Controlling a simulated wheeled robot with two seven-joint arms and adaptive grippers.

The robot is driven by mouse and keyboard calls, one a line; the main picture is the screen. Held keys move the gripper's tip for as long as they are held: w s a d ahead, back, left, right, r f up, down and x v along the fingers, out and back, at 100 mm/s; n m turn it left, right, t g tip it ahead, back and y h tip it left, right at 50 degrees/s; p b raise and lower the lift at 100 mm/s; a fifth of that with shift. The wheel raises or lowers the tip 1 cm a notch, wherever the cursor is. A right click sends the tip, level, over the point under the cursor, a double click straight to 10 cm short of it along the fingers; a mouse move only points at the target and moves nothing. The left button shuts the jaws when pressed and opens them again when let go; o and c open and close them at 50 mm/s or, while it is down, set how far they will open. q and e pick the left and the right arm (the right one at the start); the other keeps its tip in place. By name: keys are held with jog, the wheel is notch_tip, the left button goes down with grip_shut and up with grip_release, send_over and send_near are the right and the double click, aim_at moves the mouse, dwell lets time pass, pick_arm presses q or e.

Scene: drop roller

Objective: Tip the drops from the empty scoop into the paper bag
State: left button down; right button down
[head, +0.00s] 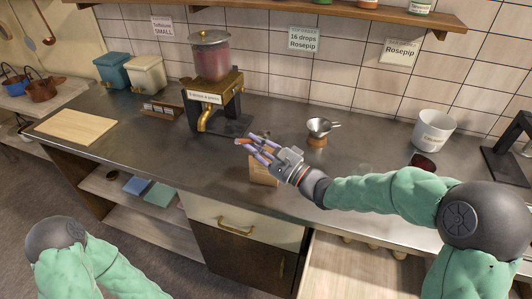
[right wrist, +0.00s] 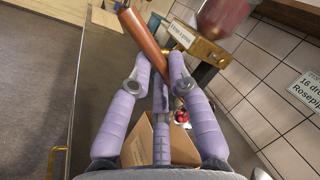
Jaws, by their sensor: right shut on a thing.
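My right gripper (head: 255,147) is shut on the scoop's orange-brown handle (right wrist: 146,40), which slants across the fingers in the right wrist view. A small bright red and pale patch (right wrist: 182,118) shows near the handle's lower end, partly behind a finger. I cannot tell whether it is drops in the scoop's bowl. The brown paper bag (head: 263,173) stands on the counter just below my right gripper. It also shows behind the fingers in the right wrist view (right wrist: 137,148), with its inside mostly hidden. My left gripper is out of view; only part of that arm shows.
A drop dispenser (head: 210,65) with a brass spout stands behind and left of the bag. A metal funnel-like cup (head: 320,127) stands to the right, with a white bucket (head: 434,131) farther right.

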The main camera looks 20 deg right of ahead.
jog(key=shift+s+d+f+t+y+b, duration=0.1)
jog(key=shift+s+d+t+y+b, duration=0.3)
jog(key=shift+b, duration=0.8)
dwell(0.4)
jog(key=shift+t+y+b, duration=0.3)
jog(key=shift+t+b, duration=0.05)
jog(key=shift+t, duration=0.25)
dwell(0.4)
jog(key=shift+s+d+f+t+y, duration=0.2)
jog(key=shift+s+d+t+y, duration=0.1)
jog(key=shift+t+y, duration=0.25)
dwell(1.4)
jog(key=shift+r, duration=0.1)
